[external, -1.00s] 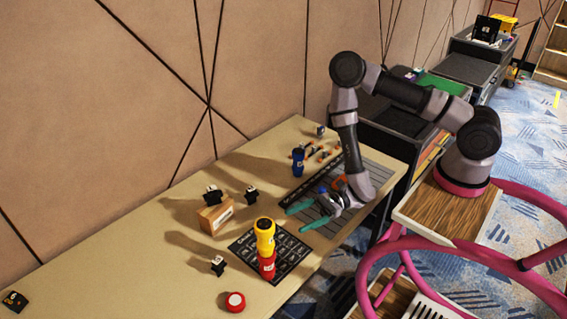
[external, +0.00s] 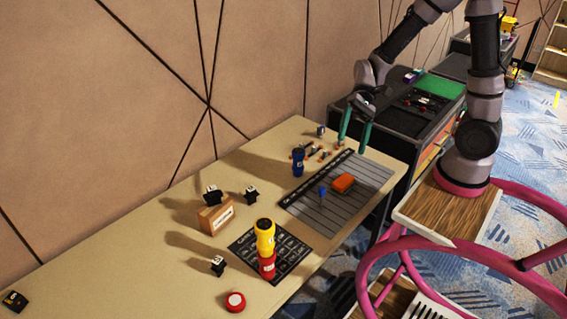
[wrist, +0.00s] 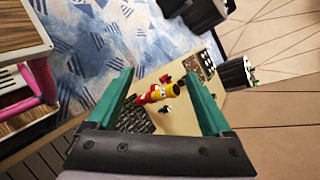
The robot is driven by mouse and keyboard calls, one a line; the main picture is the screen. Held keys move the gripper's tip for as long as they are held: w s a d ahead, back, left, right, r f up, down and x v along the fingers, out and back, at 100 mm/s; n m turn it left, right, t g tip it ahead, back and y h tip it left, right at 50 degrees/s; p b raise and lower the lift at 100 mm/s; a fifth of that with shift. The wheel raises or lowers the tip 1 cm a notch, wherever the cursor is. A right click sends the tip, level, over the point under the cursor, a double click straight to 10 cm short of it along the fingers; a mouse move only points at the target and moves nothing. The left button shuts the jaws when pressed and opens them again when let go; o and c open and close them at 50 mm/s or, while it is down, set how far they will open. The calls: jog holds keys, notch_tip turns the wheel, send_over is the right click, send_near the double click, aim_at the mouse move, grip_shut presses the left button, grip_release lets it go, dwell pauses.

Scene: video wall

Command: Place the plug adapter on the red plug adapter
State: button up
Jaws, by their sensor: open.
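A red cylindrical piece, apparently the red plug adapter (external: 267,265), stands upright on the black printed mat (external: 292,250) in the external view. A yellow cylindrical piece (external: 265,236) sits directly on top of it, upright. Both look like plug adapters, but details are too small to confirm. The yellow piece also shows in the wrist view (wrist: 158,94), between the fingers but far below them. My gripper (external: 352,147) is open and empty, with green fingers pointing down above the table's far right end, well away from the stack. The fingers also show in the wrist view (wrist: 158,74).
A striped grey mat (external: 325,215) holds an orange block (external: 343,183) and a small blue item (external: 322,192). A blue cylinder (external: 298,162) stands behind. A cardboard box (external: 216,218), small black items and a red round piece (external: 235,302) lie left. The table's front left is mostly clear.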

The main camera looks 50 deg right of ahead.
jog(key=d+r+t+h, duration=0.4)
jog(key=d+r+t, duration=0.2)
jog(key=d, duration=0.7)
jog(key=s+d+r+t+h, duration=0.1)
jog(key=d+r+t+h, duration=0.4)
jog(key=d, duration=0.8)
notch_tip(320, 180, up, 2)
jog(key=shift+s+d+n+t, duration=0.15)
jog(key=shift+n+t, duration=0.15)
jog(key=shift+t, duration=0.1)
